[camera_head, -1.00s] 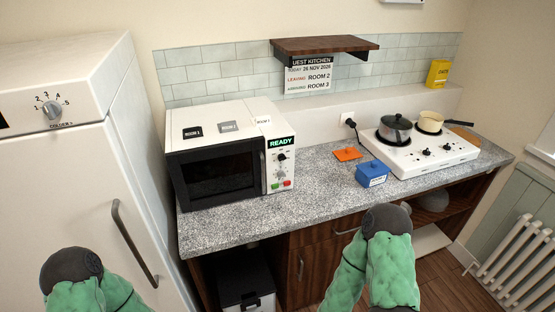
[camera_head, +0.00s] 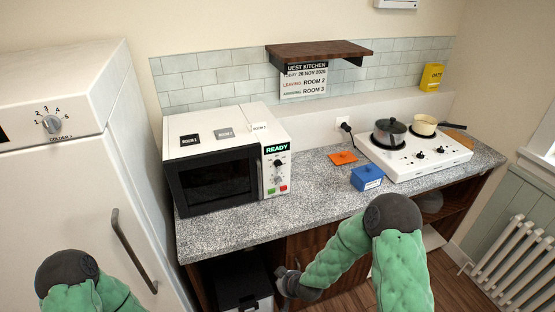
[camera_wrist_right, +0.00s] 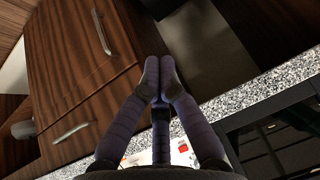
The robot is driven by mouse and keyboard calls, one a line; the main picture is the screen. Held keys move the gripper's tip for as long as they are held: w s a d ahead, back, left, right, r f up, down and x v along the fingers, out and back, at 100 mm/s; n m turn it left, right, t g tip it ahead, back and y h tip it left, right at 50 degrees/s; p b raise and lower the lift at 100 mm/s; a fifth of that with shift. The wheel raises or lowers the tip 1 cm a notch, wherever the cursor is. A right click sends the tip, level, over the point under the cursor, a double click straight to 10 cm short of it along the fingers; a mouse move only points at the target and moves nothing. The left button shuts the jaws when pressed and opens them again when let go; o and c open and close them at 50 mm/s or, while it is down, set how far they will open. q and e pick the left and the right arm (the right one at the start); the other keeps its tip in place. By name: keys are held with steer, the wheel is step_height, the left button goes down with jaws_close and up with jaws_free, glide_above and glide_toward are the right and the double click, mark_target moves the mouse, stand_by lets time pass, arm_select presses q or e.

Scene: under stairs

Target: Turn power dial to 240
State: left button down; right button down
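My right gripper (camera_head: 290,284) is below the worktop edge, in front of the cabinets and apart from the microwave. In the right wrist view its fingers (camera_wrist_right: 158,68) meet at the tips with nothing between them. My left forearm shows at bottom left, but its gripper is out of view.
The worktop (camera_head: 320,190) edge overhangs wooden cabinets and a dark bin (camera_head: 240,285). A blue box (camera_head: 366,178), an orange pot holder (camera_head: 343,158) and a hob (camera_head: 415,155) with two pans stand to the right. A fridge (camera_head: 60,190) stands left.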

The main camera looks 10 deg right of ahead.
steer(key=w+d+r+n+t+p, duration=0.15)
steer(key=w+r+t, duration=0.25)
steer(key=w+r, duration=0.9)
steer(key=n+t+h+p, duration=0.2)
steer(key=n+t, duration=0.1)
steer(key=t, duration=0.2)
glide_toward(270, 152)
steer(key=w, duration=0.4)
steer(key=w+f, duration=0.1)
steer(key=w, duration=0.1)
steer(key=shift+a+b, duration=0.1)
steer(key=shift+b, duration=0.25)
steer(key=shift+d+f, duration=0.35)
steer(key=shift+f, duration=0.25)
steer(key=shift+d+f, duration=0.35)
steer(key=shift+f, duration=0.2)
steer(key=shift+d+f+b, duration=0.3)
steer(key=shift+f, duration=0.2)
